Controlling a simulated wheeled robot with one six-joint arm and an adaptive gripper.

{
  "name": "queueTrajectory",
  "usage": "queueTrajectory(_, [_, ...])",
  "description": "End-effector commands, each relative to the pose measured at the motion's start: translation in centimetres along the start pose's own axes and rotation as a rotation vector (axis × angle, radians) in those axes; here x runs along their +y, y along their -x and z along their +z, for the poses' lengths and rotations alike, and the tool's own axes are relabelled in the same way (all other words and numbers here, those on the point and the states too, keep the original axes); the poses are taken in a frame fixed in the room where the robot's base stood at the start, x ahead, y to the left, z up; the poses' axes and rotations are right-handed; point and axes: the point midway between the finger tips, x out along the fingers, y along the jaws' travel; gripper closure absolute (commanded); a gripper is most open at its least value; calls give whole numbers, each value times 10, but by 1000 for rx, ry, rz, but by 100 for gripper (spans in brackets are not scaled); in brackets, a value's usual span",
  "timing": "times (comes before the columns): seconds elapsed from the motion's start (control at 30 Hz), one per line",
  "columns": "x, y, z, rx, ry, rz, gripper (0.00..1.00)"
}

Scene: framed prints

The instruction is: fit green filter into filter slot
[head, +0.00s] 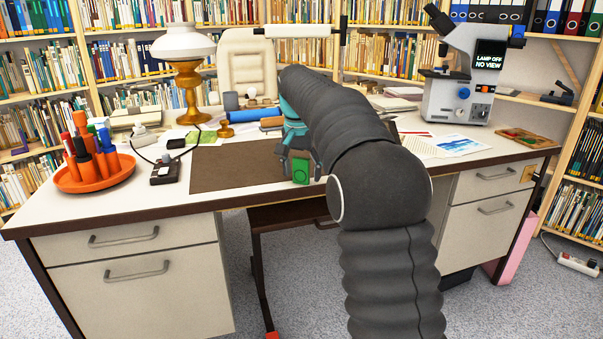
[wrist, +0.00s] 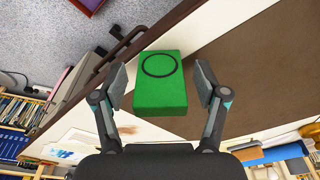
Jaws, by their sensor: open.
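The green filter (head: 300,172) is a small green block with a dark ring on its face. It is near the desk's front edge, and it also shows in the wrist view (wrist: 160,97). My gripper (head: 301,162) is open, with its fingers on either side of the filter. In the wrist view my gripper (wrist: 162,80) shows gaps between both fingers and the block. A white microscope (head: 445,98) stands at the back right, with a dark screen (head: 488,62) reading "LAMP OFF NO VIEW". I cannot make out the filter slot.
The desk (head: 70,215) has a brown mat (head: 235,168) in the middle. An orange pen tray (head: 95,180) and a brass lamp (head: 190,85) are at left. Printed sheets (head: 445,146) and a wooden tray (head: 527,138) lie at right. My arm hides part of the desk.

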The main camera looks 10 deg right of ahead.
Motion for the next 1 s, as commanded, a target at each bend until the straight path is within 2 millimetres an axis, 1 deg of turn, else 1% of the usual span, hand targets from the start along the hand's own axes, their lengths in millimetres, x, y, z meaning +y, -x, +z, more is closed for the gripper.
queueTrajectory(0.1, [0,0,0,0,0,0,27])
queueTrajectory(0.13, [0,0,0,0,0,0,30])
queueTrajectory(0.17, [0,0,0,0,0,0,37])
queueTrajectory(0.2, [0,0,0,0,0,0,47])
queueTrajectory(0.27, [0,0,0,0,0,0,62])
queueTrajectory(0.3, [0,1,0,0,0,0,72])
queueTrajectory(0.37, [0,0,0,0,0,0,87])
queueTrajectory(0.43, [0,0,0,0,0,0,89])
queueTrajectory(0.47, [0,1,0,0,0,0,94])
queueTrajectory(0.77, [0,4,-1,1,0,-1,95])
queueTrajectory(0.87, [0,11,-2,2,0,-1,95])
queueTrajectory(1.0, [-1,29,-5,3,0,-2,95])
